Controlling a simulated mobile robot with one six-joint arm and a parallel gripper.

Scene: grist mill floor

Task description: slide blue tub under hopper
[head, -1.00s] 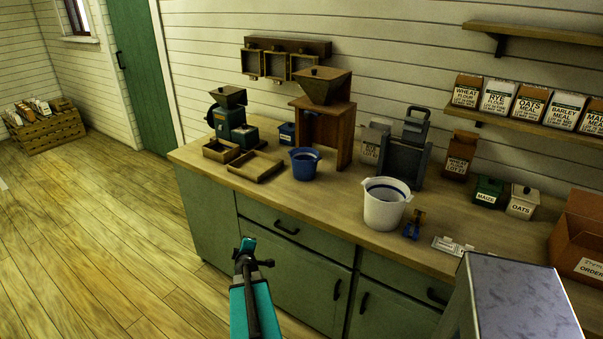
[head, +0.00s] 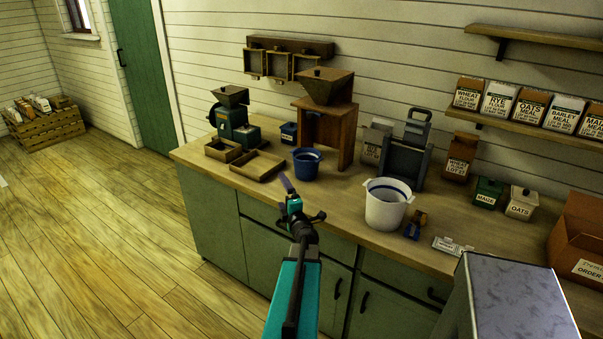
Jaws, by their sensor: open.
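The blue tub (head: 306,166) stands upright on the counter, in front of the wooden stand. The hopper (head: 325,86) is a wooden funnel on top of that stand (head: 346,136), with an open space below it. The tub is in front of this opening, and I cannot tell if part of it is inside. My gripper (head: 287,184) is open and empty, near the counter's front edge, in front of and a little left of the tub. It looks apart from the tub. Its fingers are seen nearly edge-on.
Wooden trays (head: 257,166) lie left of the tub beside a small green mill (head: 232,118). A white bucket (head: 387,205) stands to the right, with a blue and brown item (head: 415,226) beside it. A small blue box (head: 289,133) sits behind. The counter between tub and bucket is clear.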

